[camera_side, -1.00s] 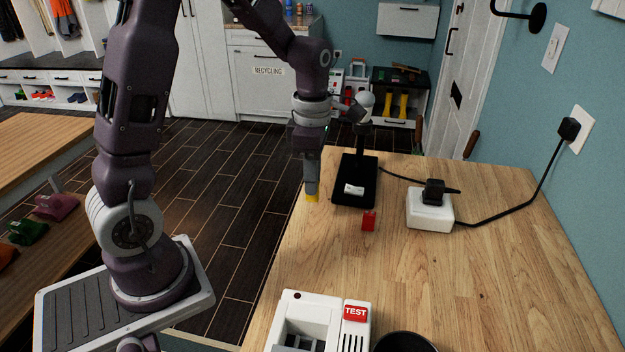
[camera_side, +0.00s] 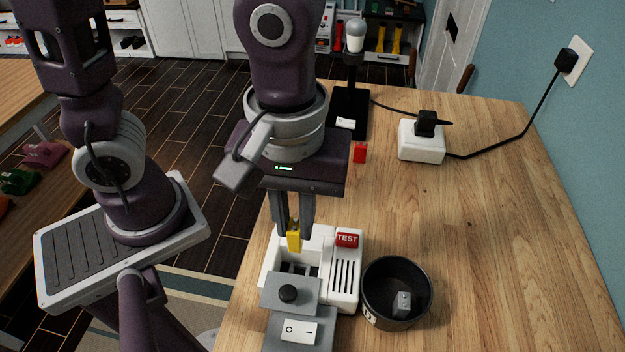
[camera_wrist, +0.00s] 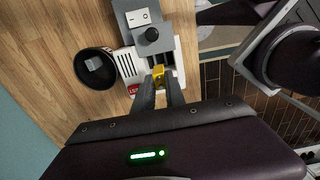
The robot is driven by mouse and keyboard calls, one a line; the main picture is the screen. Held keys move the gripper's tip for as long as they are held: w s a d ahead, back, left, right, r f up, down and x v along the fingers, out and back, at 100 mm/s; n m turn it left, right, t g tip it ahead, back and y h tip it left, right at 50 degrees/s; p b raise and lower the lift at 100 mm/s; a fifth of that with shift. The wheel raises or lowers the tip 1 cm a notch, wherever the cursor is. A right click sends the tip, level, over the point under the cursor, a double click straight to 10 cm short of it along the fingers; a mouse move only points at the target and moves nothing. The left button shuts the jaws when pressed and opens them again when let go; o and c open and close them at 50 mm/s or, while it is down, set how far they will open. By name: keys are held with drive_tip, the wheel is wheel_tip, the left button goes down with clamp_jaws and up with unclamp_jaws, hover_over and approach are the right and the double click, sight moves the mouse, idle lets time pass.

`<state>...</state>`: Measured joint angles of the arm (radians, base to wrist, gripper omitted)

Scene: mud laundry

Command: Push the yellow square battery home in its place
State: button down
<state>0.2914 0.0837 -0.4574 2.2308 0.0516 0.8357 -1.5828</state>
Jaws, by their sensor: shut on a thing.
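The yellow square battery (camera_side: 294,240) is upright between the fingers of my gripper (camera_side: 293,232). My gripper is shut on it, above the back part of the white tester (camera_side: 350,272) with the red TEST label. The battery also shows in the wrist view (camera_wrist: 158,73), between the fingertips of my gripper (camera_wrist: 158,84) and at the edge of the tester's open bay (camera_wrist: 164,62). The bay has slots, partly hidden behind a grey block with a black knob (camera_side: 289,294). I cannot tell whether the battery's lower end touches the bay.
A black cup (camera_side: 372,309) holding a grey block stands right of the tester. A grey switch box (camera_side: 318,335) is in front. The table's right side is clear.

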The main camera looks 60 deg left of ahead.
sight(296, 248)
drive_tip(key=shift+f, duration=2.45)
drive_tip(key=shift+f, duration=0.15)
drive_tip(key=shift+f, duration=0.75)
drive_tip(key=shift+f, duration=1.6)
idle(1.9)
drive_tip(key=c, duration=1.3)
unclamp_jaws()
drive_tip(key=c, duration=0.4)
